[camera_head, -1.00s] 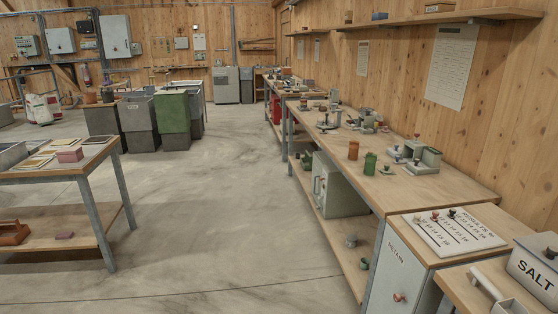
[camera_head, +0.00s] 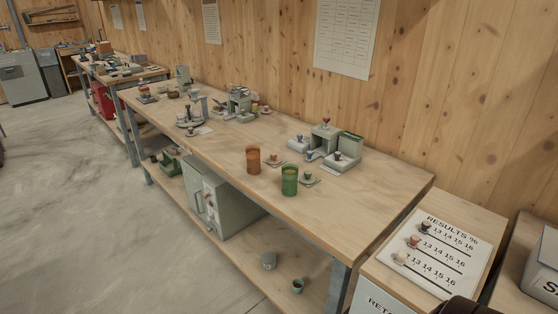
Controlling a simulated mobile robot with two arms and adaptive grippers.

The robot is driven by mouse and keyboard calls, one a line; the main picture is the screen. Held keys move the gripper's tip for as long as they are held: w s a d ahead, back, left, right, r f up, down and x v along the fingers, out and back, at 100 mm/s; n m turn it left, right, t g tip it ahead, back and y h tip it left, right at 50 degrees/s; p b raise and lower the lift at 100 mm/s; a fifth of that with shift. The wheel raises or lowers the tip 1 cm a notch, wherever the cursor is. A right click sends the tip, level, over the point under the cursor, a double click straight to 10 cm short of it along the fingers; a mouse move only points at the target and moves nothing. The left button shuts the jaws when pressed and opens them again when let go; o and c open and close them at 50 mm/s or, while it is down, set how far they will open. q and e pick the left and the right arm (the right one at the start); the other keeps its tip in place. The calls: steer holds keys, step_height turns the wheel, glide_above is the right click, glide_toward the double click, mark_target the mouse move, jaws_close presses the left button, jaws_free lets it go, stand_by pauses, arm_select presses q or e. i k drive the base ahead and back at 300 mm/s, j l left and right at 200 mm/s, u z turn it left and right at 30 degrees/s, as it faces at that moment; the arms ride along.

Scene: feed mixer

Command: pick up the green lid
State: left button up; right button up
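A green cup (camera_head: 289,181) stands upright on the long wooden workbench (camera_head: 350,215). Just right of it lies a small flat grey-green piece with a green knob (camera_head: 308,178), which looks like the green lid. An orange-brown cup (camera_head: 253,160) stands to the left of the green cup, with a similar small knobbed piece (camera_head: 273,161) beside it. Neither gripper can be made out. A dark rounded shape at the bottom right edge may be part of my arm.
Grey devices (camera_head: 325,142) stand behind the cups near the wall, and more (camera_head: 238,102) stand further left. A results board (camera_head: 436,254) with small knobs lies on the cabinet at right. Bench space in front of the cups is clear; open floor lies left.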

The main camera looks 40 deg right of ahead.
mark_target(307, 179)
steer(key=i+j+z, duration=0.1)
steer(key=i+z, duration=0.3)
steer(key=i+j+z, duration=0.25)
steer(key=i+z, duration=0.15)
steer(key=i, duration=0.15)
steer(key=i+j+z, duration=0.85)
steer(key=k+j, duration=0.05)
steer(key=k, duration=0.05)
